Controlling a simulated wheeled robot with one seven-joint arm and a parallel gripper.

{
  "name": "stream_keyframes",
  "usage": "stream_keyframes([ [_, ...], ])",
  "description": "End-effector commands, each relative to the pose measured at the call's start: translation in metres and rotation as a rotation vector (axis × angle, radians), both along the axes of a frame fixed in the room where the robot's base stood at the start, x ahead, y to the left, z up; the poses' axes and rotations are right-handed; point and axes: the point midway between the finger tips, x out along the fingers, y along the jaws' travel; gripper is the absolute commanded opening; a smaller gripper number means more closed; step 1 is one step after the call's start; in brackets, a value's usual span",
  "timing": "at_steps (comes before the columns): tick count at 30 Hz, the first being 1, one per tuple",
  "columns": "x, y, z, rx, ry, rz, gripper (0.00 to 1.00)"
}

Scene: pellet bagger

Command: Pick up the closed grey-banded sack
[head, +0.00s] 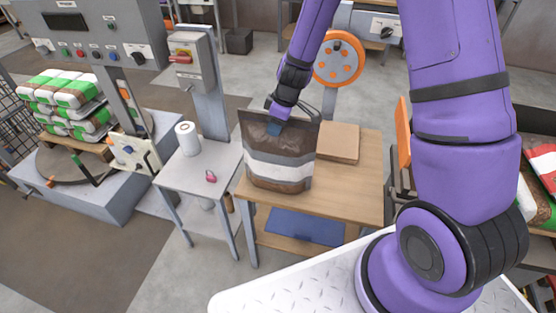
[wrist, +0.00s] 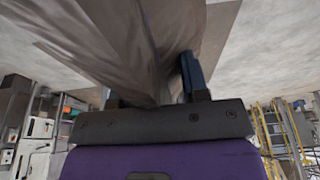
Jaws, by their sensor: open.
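The sack (head: 262,172) is brown, with a pale band and grey bands around its middle. It stands upright on the wooden table in the head view, and its flattened top edge is at my gripper. My gripper (head: 275,120) is at the upper part of the sack, pointing down. In the wrist view, the sack's film (wrist: 120,35) fills the upper middle and runs down to my gripper (wrist: 152,88). The jaws are open, with one dark finger to the right of the film. The other finger is mostly hidden, and I cannot tell whether either touches the film.
A flat brown stack (head: 338,142) lies on the wooden table (head: 350,195) right of the sack. To the left, a grey side table (head: 205,168) holds a white roll (head: 188,138) and a small pink item (head: 211,177). A switch post (head: 205,95) stands behind it.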

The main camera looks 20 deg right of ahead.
Motion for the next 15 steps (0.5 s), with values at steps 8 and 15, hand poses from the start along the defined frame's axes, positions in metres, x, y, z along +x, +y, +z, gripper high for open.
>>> stream_keyframes([
  [8,0.0,-0.0002,-0.001,0.0,0.0,0.0,0.41],
  [15,-0.0001,-0.0001,-0.0008,0.0,0.0,0.0,0.0],
])
